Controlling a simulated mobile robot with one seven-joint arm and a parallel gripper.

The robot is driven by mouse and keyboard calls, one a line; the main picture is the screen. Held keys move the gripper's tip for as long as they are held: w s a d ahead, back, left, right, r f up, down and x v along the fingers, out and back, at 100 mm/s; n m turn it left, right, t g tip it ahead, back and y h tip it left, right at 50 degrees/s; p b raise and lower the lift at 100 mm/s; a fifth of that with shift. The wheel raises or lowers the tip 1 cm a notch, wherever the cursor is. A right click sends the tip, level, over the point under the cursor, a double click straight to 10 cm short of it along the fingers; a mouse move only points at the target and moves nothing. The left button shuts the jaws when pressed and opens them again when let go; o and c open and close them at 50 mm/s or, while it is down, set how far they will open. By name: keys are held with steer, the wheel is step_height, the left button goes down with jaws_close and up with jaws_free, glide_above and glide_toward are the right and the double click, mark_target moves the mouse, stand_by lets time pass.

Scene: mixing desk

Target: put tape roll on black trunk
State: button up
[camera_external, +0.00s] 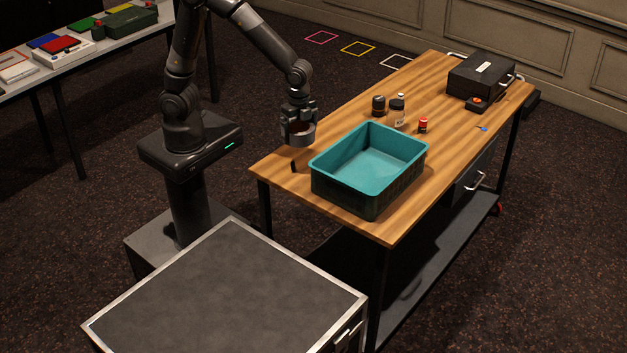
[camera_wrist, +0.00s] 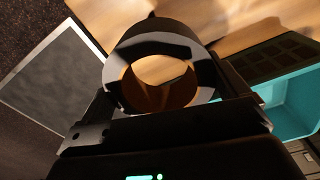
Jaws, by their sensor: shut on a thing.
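My gripper (camera_external: 299,136) is shut on the tape roll (camera_external: 301,131) and holds it above the near left end of the wooden table. In the wrist view the tape roll (camera_wrist: 122,76) is a dark and grey ring between the fingers, with the tabletop showing through its hole. The black trunk (camera_external: 225,296) stands on the floor at the front, with a flat dark grey lid and silver metal edges. Its lid is bare. The trunk also shows at the left of the wrist view (camera_wrist: 62,85), apart from the held tape roll.
A teal-lined bin (camera_external: 345,199) stands on the wooden table (camera_external: 272,172), just right of my gripper. Small jars (camera_external: 398,112), a red can (camera_external: 423,125) and a black case (camera_external: 480,75) stand farther back. A side table (camera_external: 75,65) with several items is at the upper left.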

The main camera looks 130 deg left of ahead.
step_height(320, 180, up, 5)
steer(key=shift+r, duration=0.1)
steer(key=w+d+m, duration=0.2)
steer(key=w+d, duration=0.3)
steer(key=d, duration=0.4)
steer(key=w+d+m, duration=0.2)
steer(key=w+d, duration=0.4)
steer(key=d, duration=0.3)
steer(key=d+m, duration=0.5)
steer(key=d, duration=2.4)
glide_above(264, 293)
step_height(264, 293, down, 26)
steer(key=shift+w+f, duration=0.1)
steer(key=shift+f, duration=2.05)
steer(key=shift+f, duration=0.1)
